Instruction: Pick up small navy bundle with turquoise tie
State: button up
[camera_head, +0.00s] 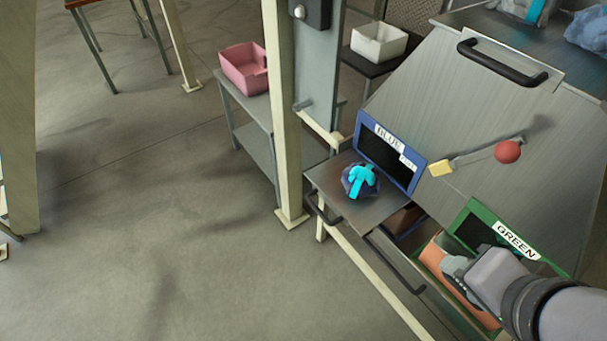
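The small navy bundle with a turquoise tie (348,182) sits on a flat metal shelf (378,208) in front of the blue-framed opening labelled BLUE (408,176). The turquoise tie covers much of its top. My gripper (453,272) is at the lower right, near the green-framed opening labelled GREEN (475,208) and over or in front of an orange bin (432,258). It is well apart from the bundle, to its right and lower in the picture. The fingers are small and partly hidden by the gripper body, so their opening is unclear.
A sloped metal panel carries a lever with a red ball (508,152) and a yellow block (441,168). Black handles (502,62) stick out. A cream post (285,120) stands left of the shelf. A pink bin (243,70) and white bin (378,42) stand behind. Floor at left is clear.

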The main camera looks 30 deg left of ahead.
aim_at(360, 180)
jog(key=u, duration=0.8)
jog(key=i+j+z, duration=0.6)
jog(key=j+z, duration=0.15)
jog(key=j, duration=0.2)
jog(key=i+j+z, duration=0.25)
jog(key=j, duration=0.15)
jog(key=j+z, duration=0.25)
jog(key=j, duration=0.15)
jog(key=i+j+z, duration=0.1)
jog(key=j+z, duration=0.2)
jog(key=j, duration=0.15)
jog(key=j+z, duration=0.25)
jog(key=j, duration=0.2)
